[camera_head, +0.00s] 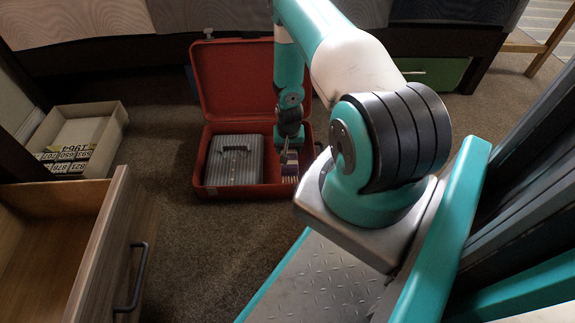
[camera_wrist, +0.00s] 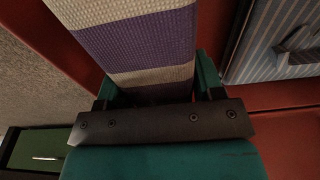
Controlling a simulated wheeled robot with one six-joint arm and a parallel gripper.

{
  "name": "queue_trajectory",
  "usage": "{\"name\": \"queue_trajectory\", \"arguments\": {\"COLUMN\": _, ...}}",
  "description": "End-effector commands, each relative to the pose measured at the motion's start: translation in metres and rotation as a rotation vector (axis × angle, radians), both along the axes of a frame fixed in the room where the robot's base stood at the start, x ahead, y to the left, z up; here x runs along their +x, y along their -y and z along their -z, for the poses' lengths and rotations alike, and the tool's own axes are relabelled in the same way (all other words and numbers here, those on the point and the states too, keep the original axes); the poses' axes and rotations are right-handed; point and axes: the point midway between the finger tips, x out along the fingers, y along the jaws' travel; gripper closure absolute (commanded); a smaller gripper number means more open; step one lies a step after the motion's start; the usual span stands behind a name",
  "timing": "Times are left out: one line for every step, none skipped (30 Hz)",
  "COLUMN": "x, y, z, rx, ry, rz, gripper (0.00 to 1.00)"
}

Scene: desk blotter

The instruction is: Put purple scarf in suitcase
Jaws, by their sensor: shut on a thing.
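The open red suitcase (camera_head: 274,182) lies on the carpet with its lid (camera_head: 220,80) raised at the back. My gripper (camera_head: 290,152) reaches down into its right side. The gripper is shut on the purple scarf (camera_head: 289,166), which has purple and cream stripes and a fringed lower end. In the wrist view, the scarf (camera_wrist: 140,45) fills the space between the fingers of my gripper (camera_wrist: 155,95), and red suitcase surfaces show on both sides. The scarf hangs inside the suitcase outline. I cannot tell whether its fringe touches the suitcase floor.
A grey ribbed case (camera_head: 234,160) with a handle fills the suitcase's left part. A cardboard box (camera_head: 103,140) with number plates stands at the left. An open wooden drawer (camera_head: 95,240) is at the lower left. A green box (camera_head: 433,73) stands under the bed. Carpet is free before the suitcase.

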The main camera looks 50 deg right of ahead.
Motion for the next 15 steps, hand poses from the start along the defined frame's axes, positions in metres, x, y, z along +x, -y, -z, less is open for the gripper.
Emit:
{"name": "queue_trajectory", "arguments": {"x": 0.0, "y": 0.0, "z": 0.01, "rx": -0.001, "ry": 0.001, "rz": 0.0, "gripper": 0.65}}
{"name": "queue_trajectory", "arguments": {"x": 0.0, "y": 0.0, "z": 0.011, "rx": 0.0, "ry": 0.0, "rz": 0.0, "gripper": 0.65}}
{"name": "queue_trajectory", "arguments": {"x": 0.0, "y": 0.0, "z": 0.013, "rx": 0.0, "ry": 0.0, "rz": 0.0, "gripper": 0.65}}
{"name": "queue_trajectory", "arguments": {"x": 0.0, "y": 0.0, "z": 0.014, "rx": 0.0, "ry": 0.0, "rz": 0.0, "gripper": 0.65}}
{"name": "queue_trajectory", "arguments": {"x": 0.0, "y": 0.0, "z": 0.016, "rx": 0.0, "ry": 0.0, "rz": 0.0, "gripper": 0.65}}
{"name": "queue_trajectory", "arguments": {"x": 0.0, "y": 0.0, "z": 0.019, "rx": 0.0, "ry": 0.0, "rz": 0.0, "gripper": 0.65}}
{"name": "queue_trajectory", "arguments": {"x": 0.0, "y": 0.0, "z": 0.022, "rx": 0.0, "ry": 0.0, "rz": 0.0, "gripper": 0.65}}
{"name": "queue_trajectory", "arguments": {"x": 0.0, "y": 0.0, "z": 0.027, "rx": 0.0, "ry": 0.0, "rz": 0.0, "gripper": 0.65}}
{"name": "queue_trajectory", "arguments": {"x": 0.0, "y": 0.0, "z": 0.034, "rx": 0.0, "ry": 0.0, "rz": 0.0, "gripper": 0.65}}
{"name": "queue_trajectory", "arguments": {"x": 0.0, "y": 0.0, "z": 0.039, "rx": 0.0, "ry": 0.0, "rz": 0.0, "gripper": 0.65}}
{"name": "queue_trajectory", "arguments": {"x": 0.0, "y": 0.0, "z": 0.045, "rx": 0.001, "ry": -0.001, "rz": 0.0, "gripper": 0.65}}
{"name": "queue_trajectory", "arguments": {"x": 0.0, "y": 0.0, "z": 0.051, "rx": 0.001, "ry": -0.001, "rz": 0.0, "gripper": 0.65}}
{"name": "queue_trajectory", "arguments": {"x": 0.0, "y": 0.0, "z": 0.055, "rx": 0.0, "ry": 0.0, "rz": 0.0, "gripper": 0.65}}
{"name": "queue_trajectory", "arguments": {"x": 0.0, "y": 0.0, "z": 0.057, "rx": -0.001, "ry": 0.001, "rz": 0.0, "gripper": 0.65}}
{"name": "queue_trajectory", "arguments": {"x": 0.0, "y": 0.001, "z": 0.057, "rx": -0.001, "ry": 0.001, "rz": 0.0, "gripper": 0.65}}
